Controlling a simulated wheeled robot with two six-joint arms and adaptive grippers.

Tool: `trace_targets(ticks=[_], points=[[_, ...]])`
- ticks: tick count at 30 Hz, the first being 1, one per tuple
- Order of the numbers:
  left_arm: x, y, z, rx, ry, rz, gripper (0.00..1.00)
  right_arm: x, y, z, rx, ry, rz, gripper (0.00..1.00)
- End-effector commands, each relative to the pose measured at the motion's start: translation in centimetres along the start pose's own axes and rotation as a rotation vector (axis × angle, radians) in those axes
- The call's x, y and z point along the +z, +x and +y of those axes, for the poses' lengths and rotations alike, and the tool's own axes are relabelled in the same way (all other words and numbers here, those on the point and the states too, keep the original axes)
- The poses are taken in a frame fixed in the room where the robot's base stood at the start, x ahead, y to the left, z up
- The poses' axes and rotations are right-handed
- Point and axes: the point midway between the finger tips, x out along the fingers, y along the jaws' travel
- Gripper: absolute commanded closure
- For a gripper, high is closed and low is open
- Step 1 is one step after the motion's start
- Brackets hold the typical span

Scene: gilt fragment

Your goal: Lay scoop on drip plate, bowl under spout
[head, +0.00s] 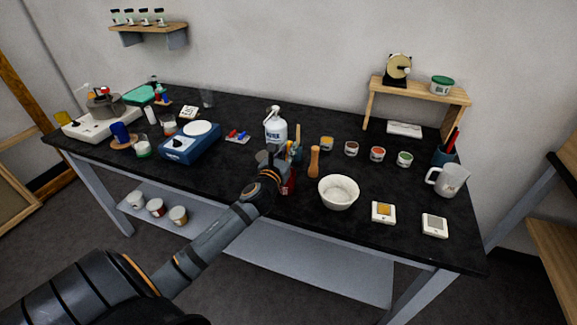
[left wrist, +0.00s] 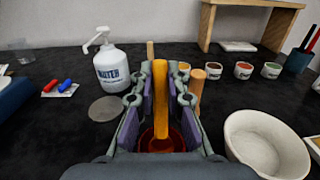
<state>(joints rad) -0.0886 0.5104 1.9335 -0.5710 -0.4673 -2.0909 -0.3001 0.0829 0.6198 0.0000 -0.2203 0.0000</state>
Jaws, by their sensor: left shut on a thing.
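My left gripper (head: 274,170) is shut on an upright orange-yellow handle (left wrist: 161,95), which looks like the scoop's. Its lower end is at a dark red container (left wrist: 158,141), which also shows beside the gripper in the head view (head: 290,183); whether it stands inside is unclear. A white water bottle (head: 276,128) with a pump spout stands just behind; it also shows in the left wrist view (left wrist: 112,70). A flat grey disc, perhaps the drip plate (left wrist: 105,108), lies in front of the bottle, left of the gripper. A white bowl (head: 339,192) stands to the right, away from the spout. My right gripper is out of view.
A wooden pestle (head: 314,161) stands between gripper and bowl. Small pots (head: 377,154) line the right rear. A blue scale (head: 190,142) stands left, with a card of red and blue pieces (head: 237,136) between. A white jug (head: 448,180) is far right.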

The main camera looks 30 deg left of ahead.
Motion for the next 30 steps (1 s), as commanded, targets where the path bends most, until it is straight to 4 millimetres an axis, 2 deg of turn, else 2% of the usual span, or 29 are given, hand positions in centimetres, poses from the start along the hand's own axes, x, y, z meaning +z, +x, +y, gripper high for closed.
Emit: trace_targets(ticks=[1, 6, 11, 15, 26, 27, 30], points=[[-0.7, 0.0, 0.0, -0.001, 0.0, 0.001, 1.0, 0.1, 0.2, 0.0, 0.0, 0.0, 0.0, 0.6], [-1.1, 0.0, 0.0, -0.001, 0.0, 0.0, 1.0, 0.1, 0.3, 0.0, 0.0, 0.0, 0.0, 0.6], [-4.2, 0.0, 0.0, 0.0, 0.0, 0.004, 1.0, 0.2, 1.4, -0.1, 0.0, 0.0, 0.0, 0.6], [-5.6, 0.0, 0.0, -0.001, 0.001, 0.001, 1.0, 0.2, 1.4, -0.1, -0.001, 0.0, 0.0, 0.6], [-6.0, 0.0, 0.0, -0.001, 0.001, 0.0, 1.0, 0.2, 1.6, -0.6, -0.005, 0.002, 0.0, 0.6], [-5.9, 0.0, 0.0, -0.001, 0.0, 0.0, 0.83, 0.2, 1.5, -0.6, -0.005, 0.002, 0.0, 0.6], [-5.9, 0.0, 0.0, -0.001, 0.001, 0.0, 0.69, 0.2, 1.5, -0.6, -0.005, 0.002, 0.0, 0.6]])
